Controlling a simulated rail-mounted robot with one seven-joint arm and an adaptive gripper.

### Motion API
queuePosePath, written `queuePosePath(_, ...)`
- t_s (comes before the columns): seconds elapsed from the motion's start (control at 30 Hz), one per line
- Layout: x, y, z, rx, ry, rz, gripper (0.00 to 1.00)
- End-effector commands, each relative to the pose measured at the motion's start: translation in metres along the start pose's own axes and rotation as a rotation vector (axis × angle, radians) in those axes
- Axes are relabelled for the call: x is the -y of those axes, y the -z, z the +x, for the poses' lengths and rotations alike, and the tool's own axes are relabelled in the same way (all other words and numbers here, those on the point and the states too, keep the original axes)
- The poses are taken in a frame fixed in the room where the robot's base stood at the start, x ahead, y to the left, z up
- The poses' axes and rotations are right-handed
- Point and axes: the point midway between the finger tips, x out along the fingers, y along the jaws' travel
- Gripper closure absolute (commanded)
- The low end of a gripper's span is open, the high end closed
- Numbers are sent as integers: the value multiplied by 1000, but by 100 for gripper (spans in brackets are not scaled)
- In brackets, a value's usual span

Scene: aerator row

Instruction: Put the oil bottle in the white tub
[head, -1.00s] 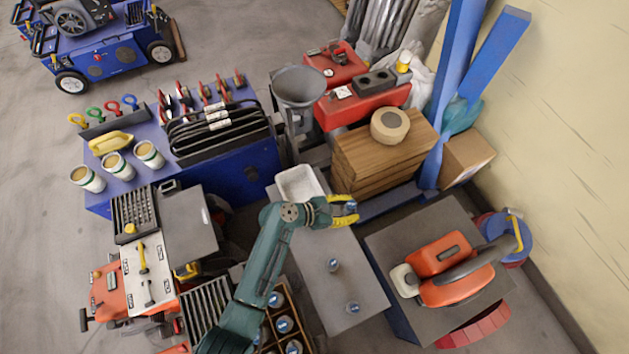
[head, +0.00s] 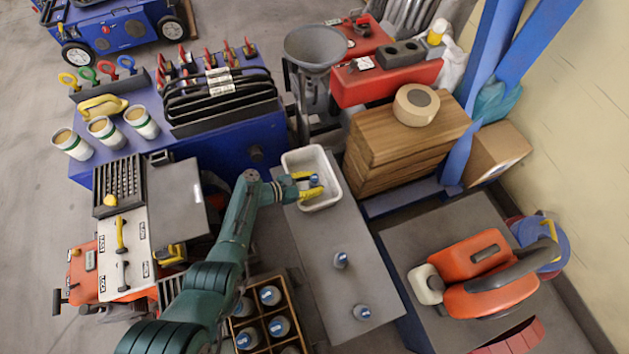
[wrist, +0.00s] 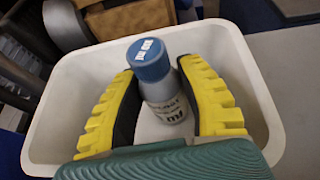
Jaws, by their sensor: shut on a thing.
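The white tub (head: 329,203) stands at the far end of the grey bench top in the head view; its rim surrounds the view in the wrist view (wrist: 262,110). My gripper (head: 309,187) is over the tub, with its yellow fingers on either side of the oil bottle. The oil bottle (wrist: 162,92), grey with a blue cap, is upright between the fingers in the wrist view, inside the tub's outline. Its blue cap shows in the head view (head: 314,180). The gripper is shut on it. Whether the bottle's base touches the tub floor is hidden.
A wooden crate (head: 258,301) holds several more. A grey funnel (head: 315,46) and stacked wooden boards (head: 400,150) stand behind the tub.

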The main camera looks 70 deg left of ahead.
Motion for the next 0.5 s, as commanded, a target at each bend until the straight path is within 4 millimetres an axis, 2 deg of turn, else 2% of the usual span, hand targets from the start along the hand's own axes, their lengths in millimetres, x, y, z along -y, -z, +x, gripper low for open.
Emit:
queuePosePath(0.03,-1,5,3,2,-1,2,100)
queuePosePath(0.3,-1,4,2,1,0,-1,100)
queuePosePath(0.33,0,5,2,1,0,-1,55)
queuePosePath(0.43,0,5,2,1,0,0,37)
queuePosePath(0.5,0,5,2,1,1,0,37)
